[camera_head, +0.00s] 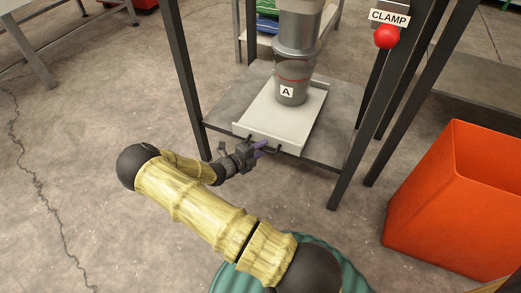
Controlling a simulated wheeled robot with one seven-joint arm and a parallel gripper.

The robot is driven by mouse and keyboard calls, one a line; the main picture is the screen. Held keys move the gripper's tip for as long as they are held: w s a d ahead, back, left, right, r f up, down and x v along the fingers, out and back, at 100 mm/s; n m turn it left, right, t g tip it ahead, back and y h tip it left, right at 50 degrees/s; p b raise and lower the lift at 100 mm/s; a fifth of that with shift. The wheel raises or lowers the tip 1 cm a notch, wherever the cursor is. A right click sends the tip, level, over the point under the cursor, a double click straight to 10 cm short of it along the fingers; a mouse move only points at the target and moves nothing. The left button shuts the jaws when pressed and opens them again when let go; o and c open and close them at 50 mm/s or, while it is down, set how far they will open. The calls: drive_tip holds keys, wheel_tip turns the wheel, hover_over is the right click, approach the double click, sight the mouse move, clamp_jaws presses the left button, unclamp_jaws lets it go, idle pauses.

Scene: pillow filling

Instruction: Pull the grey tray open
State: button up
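The grey tray (249,122) lies on the lower shelf of a dark metal frame, under the machine's nozzle. It is a pale grey flat tray with raised edges and dark handles along its front edge. The nozzle (291,90), labelled A, stands over the tray's back part and hides some of it. My gripper (262,148) is at the tray's front edge, beside the handle there.
The shelf (222,109) shows bare around the tray. Dark frame legs (188,75) stand on both sides. A red knob (387,36) sits under a CLAMP sign at the upper right. An orange bin (460,200) stands at the right. Floor in front of the shelf on the left is clear.

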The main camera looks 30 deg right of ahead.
clamp_jaws()
